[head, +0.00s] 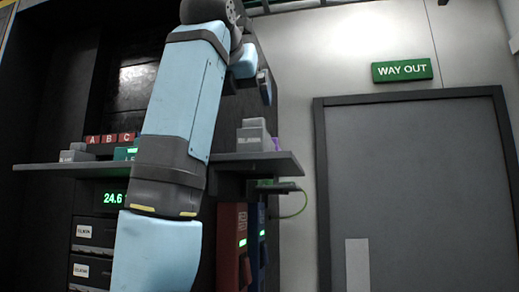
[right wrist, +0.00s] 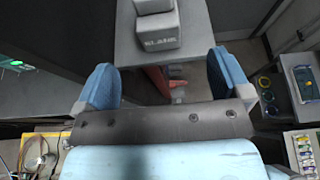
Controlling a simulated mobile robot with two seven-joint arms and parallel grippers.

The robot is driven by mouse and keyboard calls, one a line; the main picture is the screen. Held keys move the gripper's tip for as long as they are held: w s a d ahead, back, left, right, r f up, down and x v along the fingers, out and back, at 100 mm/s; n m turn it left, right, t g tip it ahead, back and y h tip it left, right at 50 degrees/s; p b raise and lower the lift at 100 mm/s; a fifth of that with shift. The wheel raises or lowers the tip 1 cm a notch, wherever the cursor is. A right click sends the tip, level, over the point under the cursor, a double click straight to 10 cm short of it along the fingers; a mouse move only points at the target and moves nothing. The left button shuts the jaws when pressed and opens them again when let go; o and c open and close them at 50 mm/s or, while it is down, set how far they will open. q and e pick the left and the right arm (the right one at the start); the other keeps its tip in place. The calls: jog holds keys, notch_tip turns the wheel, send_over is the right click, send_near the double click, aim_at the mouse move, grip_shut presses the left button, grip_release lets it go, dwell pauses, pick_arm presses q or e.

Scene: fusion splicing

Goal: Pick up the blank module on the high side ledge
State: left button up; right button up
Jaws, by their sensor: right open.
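A grey blank module (head: 253,139) with a stepped top stands on the right end of the high side ledge (head: 285,163). In the right wrist view the module (right wrist: 159,39) shows a label on its near face and sits on the grey ledge (right wrist: 198,40), cut off by the top edge. My right gripper (head: 262,82) is above the module in the head view, partly hidden behind my arm. In the right wrist view its two blue fingers (right wrist: 163,80) are wide apart and empty, with the module beyond them. My left gripper is not in view.
Another grey block (head: 76,154) lies on the shelf's left part, near red A, B, C tags (head: 109,139). A purple item (head: 277,144) is just right of the module. A green cable (head: 304,204) hangs below the ledge. A grey door (head: 415,190) stands at right.

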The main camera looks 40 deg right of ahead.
aim_at(252, 127)
jog(key=x, duration=0.7)
jog(key=shift+w+d+f, duration=0.1)
jog(key=shift+d+f, duration=0.05)
jog(key=shift+d, duration=0.05)
jog(key=p+x, duration=0.1)
jog(key=x, duration=0.4)
jog(key=shift+w, duration=0.2)
jog(key=shift+s+a, duration=0.1)
jog(key=c, duration=1)
